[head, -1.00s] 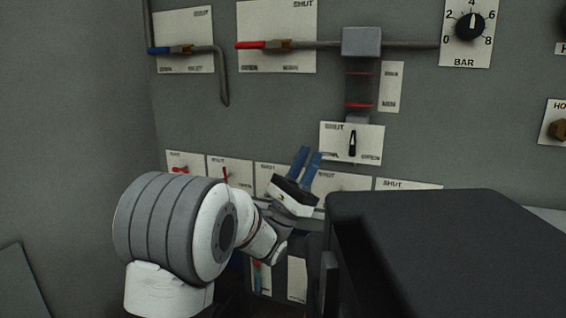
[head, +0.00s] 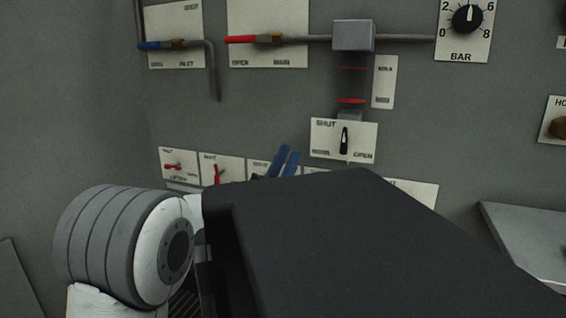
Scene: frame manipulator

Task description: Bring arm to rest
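My gripper (head: 283,161) shows only as two blue fingers pointing up in front of the wall panel. A narrow gap shows between them and nothing is seen in it. The gripper's base and wrist are hidden behind a dark foreground shape. My arm's thick grey and white joint (head: 125,247) is at the lower left, bent low. The fingers overlap the lower row of labelled plates in the picture; I cannot tell whether they touch the wall.
The wall holds a blue-handled valve (head: 157,45), a red-handled valve (head: 242,40), a black SHUT/OPEN switch (head: 344,141), a BAR dial (head: 467,19) and small red levers (head: 178,167). A grey surface (head: 530,240) is at the right.

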